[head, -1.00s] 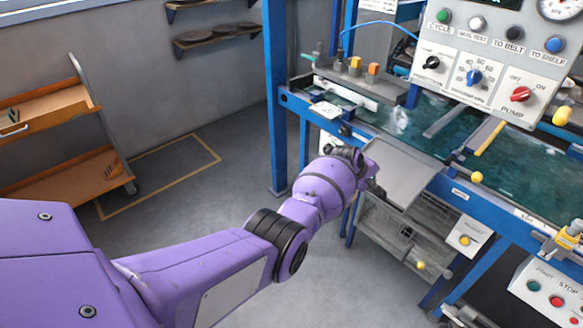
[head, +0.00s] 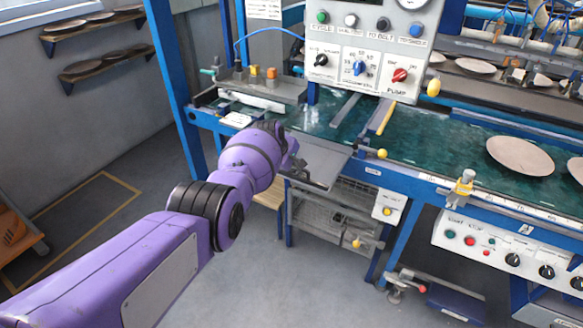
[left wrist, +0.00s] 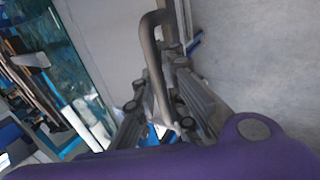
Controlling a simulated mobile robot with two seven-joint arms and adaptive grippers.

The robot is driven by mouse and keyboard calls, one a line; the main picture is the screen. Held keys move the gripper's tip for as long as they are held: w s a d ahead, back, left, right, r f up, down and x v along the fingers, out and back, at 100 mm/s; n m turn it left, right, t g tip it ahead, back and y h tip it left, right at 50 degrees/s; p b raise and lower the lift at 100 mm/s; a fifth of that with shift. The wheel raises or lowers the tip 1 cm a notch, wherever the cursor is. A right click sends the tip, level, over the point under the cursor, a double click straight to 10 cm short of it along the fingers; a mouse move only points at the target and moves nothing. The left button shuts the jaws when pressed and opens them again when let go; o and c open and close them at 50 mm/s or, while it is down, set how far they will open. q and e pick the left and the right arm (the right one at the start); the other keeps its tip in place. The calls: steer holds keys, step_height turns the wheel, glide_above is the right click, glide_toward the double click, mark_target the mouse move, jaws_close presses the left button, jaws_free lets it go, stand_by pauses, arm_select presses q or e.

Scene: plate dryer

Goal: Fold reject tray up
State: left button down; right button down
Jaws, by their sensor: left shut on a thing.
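The reject tray (head: 322,160) is a grey flat panel at the front edge of the green belt. It lies out from the belt frame, and I cannot tell its exact tilt. My left gripper (head: 296,172) is at the tray's front left edge, partly hidden behind my own wrist. In the left wrist view, the gripper (left wrist: 165,125) has its two fingers around a bent grey bar handle (left wrist: 150,65) and is shut on it. The tray's pale surface (left wrist: 108,35) shows beside the handle. My right gripper is not in view.
A control panel (head: 375,55) with knobs hangs above the green belt (head: 430,140). A wire basket (head: 325,210) stands under the tray. A yellow-knobbed lever (head: 382,154) is just right of the tray. The floor (head: 240,275) in front is clear.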

arm_select(q)
steer(key=c, duration=1.8)
jaws_free()
steer(key=shift+r, duration=0.1)
steer(key=shift+s, duration=0.1)
steer(key=shift+s+a+r, duration=0.15)
steer(key=shift+r, duration=0.3)
steer(key=v, duration=1.1)
steer(key=shift+s, duration=0.1)
